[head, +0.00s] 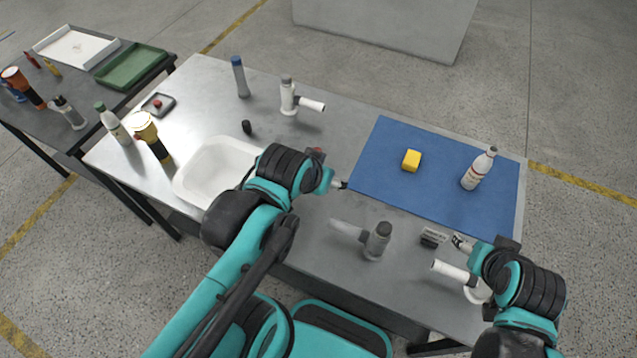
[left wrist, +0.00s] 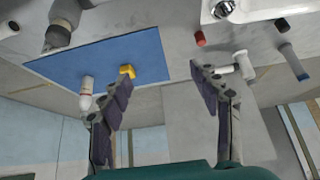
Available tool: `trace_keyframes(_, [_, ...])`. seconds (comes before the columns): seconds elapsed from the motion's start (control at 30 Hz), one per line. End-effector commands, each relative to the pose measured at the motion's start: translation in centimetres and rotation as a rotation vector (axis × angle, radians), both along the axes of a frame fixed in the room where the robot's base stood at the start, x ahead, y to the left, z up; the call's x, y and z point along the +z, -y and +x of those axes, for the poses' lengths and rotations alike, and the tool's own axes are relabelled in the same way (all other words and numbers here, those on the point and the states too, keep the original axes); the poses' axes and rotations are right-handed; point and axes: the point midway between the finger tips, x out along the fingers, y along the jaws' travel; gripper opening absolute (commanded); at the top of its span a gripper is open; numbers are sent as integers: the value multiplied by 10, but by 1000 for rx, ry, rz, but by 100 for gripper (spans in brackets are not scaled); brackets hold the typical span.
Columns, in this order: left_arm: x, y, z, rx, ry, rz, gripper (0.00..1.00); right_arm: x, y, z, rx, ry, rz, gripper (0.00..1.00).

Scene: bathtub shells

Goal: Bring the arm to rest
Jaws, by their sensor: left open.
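My left gripper (head: 338,184) is above the grey metal table (head: 310,215), beside the left edge of the blue mat (head: 385,160). In the left wrist view its two fingers (left wrist: 160,72) are spread apart with nothing between them. My right gripper (head: 461,243) is at the lower right, close to a small grey block and a white pipe fitting; its finger opening is too small to make out. My left forearm hides part of the white basin and the table's front.
A yellow block (head: 411,160) and white bottle (head: 479,168) are on the mat. A white basin (head: 215,170) is left of my left arm. Another fitting (head: 290,97) stands behind.

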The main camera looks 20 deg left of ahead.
Motion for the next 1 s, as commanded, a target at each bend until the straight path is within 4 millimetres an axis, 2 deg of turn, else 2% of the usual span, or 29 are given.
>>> trace_keyframes(0.13, [-12,-4,-15,2,26,6,63,0,0,0,0,0,0,61])
trace_keyframes(0.47, [-14,-4,-16,2,31,7,63,0,0,0,0,0,0,61])
trace_keyframes(0.7, [-43,-4,-16,2,31,7,63,-29,0,0,0,0,0,61])
trace_keyframes(1.0, [-43,-4,-16,2,30,7,63,-30,0,0,0,0,0,61])
